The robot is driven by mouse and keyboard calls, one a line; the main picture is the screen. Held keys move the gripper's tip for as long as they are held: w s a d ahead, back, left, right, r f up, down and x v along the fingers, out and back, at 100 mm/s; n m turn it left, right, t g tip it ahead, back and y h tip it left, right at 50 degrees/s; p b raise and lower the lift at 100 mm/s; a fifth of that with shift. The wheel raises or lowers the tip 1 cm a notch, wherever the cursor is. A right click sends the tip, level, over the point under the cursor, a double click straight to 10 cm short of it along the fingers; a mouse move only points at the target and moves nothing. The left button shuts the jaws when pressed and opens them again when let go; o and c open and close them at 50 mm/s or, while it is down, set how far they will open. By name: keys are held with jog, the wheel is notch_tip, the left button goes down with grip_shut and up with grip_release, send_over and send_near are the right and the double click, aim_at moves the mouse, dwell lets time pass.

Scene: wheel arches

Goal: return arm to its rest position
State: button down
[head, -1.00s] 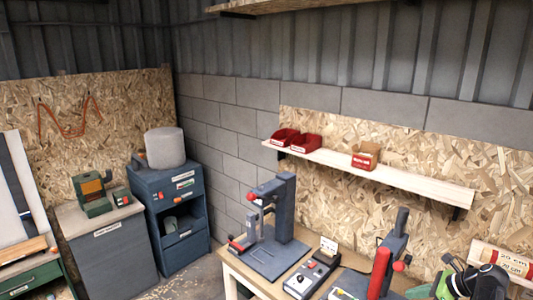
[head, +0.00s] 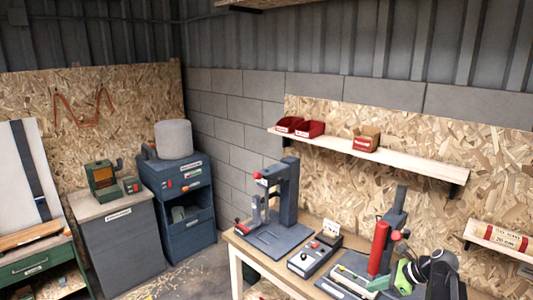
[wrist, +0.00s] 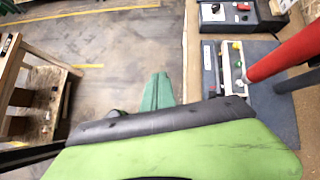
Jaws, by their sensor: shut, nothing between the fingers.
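My gripper (wrist: 158,92) shows in the wrist view as two teal fingers closed together, with nothing between them. It hangs over grey floor, to the left of the workbench edge. My green and black arm (head: 408,276) shows at the lower right of the head view, in front of the red-columned press. Where the fingertips are in the head view is hard to tell.
A red-columned press (head: 379,247) stands close to my arm; its red column (wrist: 290,52) is at the wrist view's right. A grey press (head: 288,190) and control box (head: 315,255) share the bench. A shelf (head: 400,165) runs above. Wooden framing (wrist: 38,105) stands left.

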jog(key=s+a+f+n+g+h+b, duration=0.1)
jog(key=s+a+f+n+g+b, duration=0.1)
jog(key=a+f+n+b, duration=0.65)
jog(key=s+a+f+n+g+h+b, duration=0.2)
jog(key=a+f+b, duration=0.3)
jog(key=a+f, duration=0.7)
jog(key=s+n+h, duration=0.1)
jog(key=n, duration=0.3)
jog(key=s+d+f+n+h, duration=0.1)
jog(key=n, duration=0.4)
jog(key=s+d+f+n+h+b, duration=0.1)
jog(key=n+h, duration=0.1)
jog(key=n, duration=0.2)
jog(key=shift+s+n+g, duration=0.35)
jog(key=shift+s+g, duration=0.05)
jog(key=shift+f, duration=0.1)
